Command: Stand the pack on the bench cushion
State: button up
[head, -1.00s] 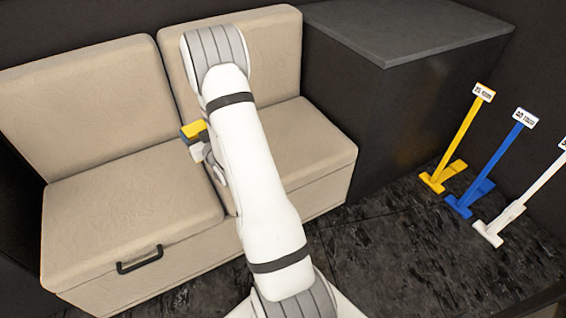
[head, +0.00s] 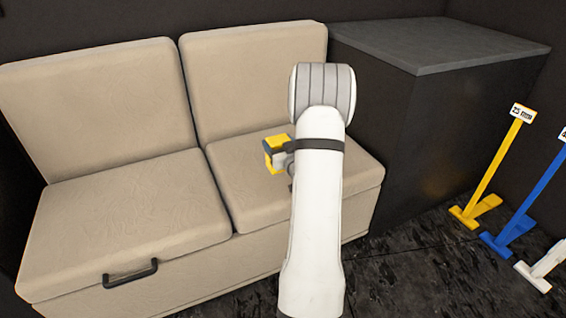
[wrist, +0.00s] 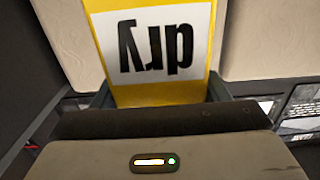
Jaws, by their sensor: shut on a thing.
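The pack (head: 274,162) is yellow with a dark part near its top in the head view, where it is small. In the wrist view the pack (wrist: 202,60) fills the upper middle, with a white label reading "dry" upside down. My gripper (head: 286,160) is shut on it, with a dark finger at each side in the wrist view. The pack shows in front of the right seat cushion (head: 240,195) of the beige bench. I cannot tell whether it touches the cushion. My arm hides the cushion's right part.
The left seat cushion (head: 120,220) is bare, with a black handle (head: 130,273) at its front. A dark cabinet (head: 450,50) stands right of the bench. Yellow (head: 490,175), blue (head: 535,200) and white (head: 545,265) stands are on the floor at the right.

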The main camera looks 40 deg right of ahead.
jog(key=shift+f+b, duration=0.75)
jog(key=shift+f, duration=1.75)
jog(key=shift+f, duration=0.2)
jog(key=o, duration=1.1)
jog(key=shift+o, duration=0.2)
jog(key=shift+r, duration=0.2)
